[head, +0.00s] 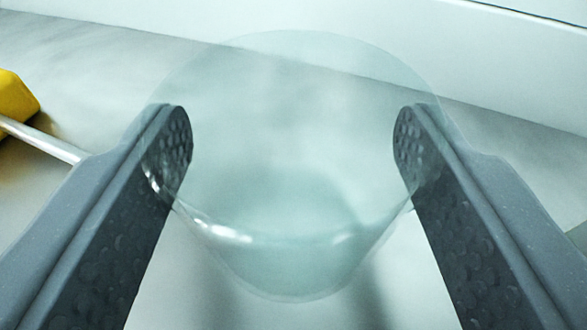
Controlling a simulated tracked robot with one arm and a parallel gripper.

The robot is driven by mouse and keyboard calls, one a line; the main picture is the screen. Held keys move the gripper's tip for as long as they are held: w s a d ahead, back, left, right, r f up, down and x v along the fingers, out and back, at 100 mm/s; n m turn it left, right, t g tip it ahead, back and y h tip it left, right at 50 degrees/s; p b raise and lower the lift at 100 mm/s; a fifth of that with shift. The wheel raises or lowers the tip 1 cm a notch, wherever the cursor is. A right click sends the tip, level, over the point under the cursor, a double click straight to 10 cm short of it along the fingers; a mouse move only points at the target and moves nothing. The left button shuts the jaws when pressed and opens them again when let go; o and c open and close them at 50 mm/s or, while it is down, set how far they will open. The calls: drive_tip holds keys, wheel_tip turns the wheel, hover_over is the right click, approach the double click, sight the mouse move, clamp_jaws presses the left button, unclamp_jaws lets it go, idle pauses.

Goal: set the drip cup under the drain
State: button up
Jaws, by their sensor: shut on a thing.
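A clear, faintly green, see-through cup (290,190) fills the middle of the head view. Its wide round rim is toward the top of the picture and its narrower end toward the bottom. My gripper (293,140) is shut on the cup, with one dark dimpled finger pad against its left side and one against its right. I cannot tell whether the cup touches the surface below. No drain can be made out in this view.
A yellow object with a pale metal rod (42,139) lies at the left edge, close to my left finger. A white wall or panel (480,60) runs across the back. The pale grey surface (90,60) around the cup looks otherwise clear.

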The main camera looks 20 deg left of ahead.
drive_tip(key=o, duration=1)
drive_tip(key=shift+f, duration=0.1)
drive_tip(key=shift+o, duration=0.2)
drive_tip(key=shift+s+d+r, duration=0.1)
drive_tip(key=shift+s+r, duration=0.1)
drive_tip(key=shift+s, duration=0.1)
drive_tip(key=p+v, duration=0.1)
drive_tip(key=v, duration=0.8)
drive_tip(key=shift+b+v, duration=0.45)
drive_tip(key=shift+v, duration=0.75)
